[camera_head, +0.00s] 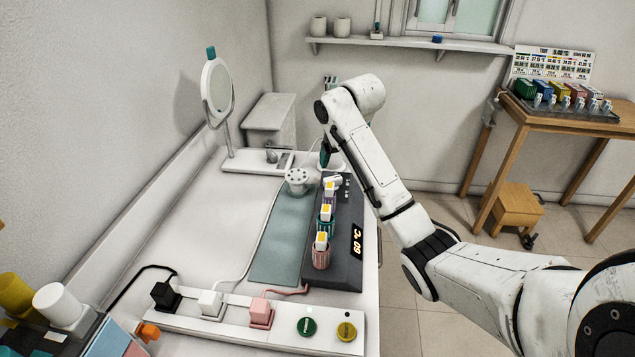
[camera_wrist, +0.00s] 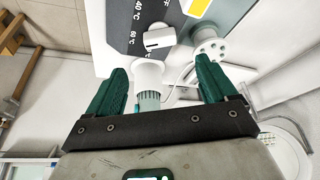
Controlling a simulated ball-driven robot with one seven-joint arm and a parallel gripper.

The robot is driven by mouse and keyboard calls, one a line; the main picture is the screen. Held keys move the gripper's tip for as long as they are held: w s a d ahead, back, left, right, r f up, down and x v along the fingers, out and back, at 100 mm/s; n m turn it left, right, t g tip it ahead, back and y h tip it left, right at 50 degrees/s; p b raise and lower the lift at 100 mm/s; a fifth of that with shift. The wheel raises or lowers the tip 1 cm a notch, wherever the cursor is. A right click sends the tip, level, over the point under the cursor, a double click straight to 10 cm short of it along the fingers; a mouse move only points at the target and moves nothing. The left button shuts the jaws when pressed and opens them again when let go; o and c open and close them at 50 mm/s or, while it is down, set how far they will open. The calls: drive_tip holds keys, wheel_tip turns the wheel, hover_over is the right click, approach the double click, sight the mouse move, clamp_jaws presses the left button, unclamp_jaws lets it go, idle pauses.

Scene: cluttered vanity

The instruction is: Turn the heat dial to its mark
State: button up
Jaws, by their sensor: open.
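The heat dial is a white knob (camera_wrist: 158,38) with a dark line on its face, on a dark panel (camera_wrist: 120,25) with printed temperature labels. In the head view the dial (camera_head: 332,182) is at the far end of the dark heater unit (camera_head: 345,270), whose display (camera_head: 357,242) reads 60 °C. My gripper (camera_wrist: 160,68) is open, its green fingers apart and the dial beyond the fingertips, untouched. In the head view my gripper (camera_head: 325,152) is above the unit's far end, partly hidden by my arm. I cannot tell which label is the target mark.
A white flared piece (camera_wrist: 148,72) with a grey ribbed part shows between the fingers. A white holed holder (camera_head: 297,180) stands left of the dial. Several coloured, yellow-topped rollers (camera_head: 321,250) line the unit. A power strip (camera_head: 235,318) with plugs lies in front; a mirror (camera_head: 217,92) stands behind.

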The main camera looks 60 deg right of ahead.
sight(333, 178)
drive_tip(key=x, duration=1)
drive_tip(key=shift+w+d+f, duration=0.1)
drive_tip(key=shift+w+f, duration=0.05)
drive_tip(key=shift+f, duration=0.1)
drive_tip(key=shift+c, duration=0.5)
drive_tip(key=c, duration=1)
drive_tip(key=shift+o, duration=0.2)
drive_tip(key=shift+r+p, duration=0.1)
drive_tip(key=shift+p, duration=0.2)
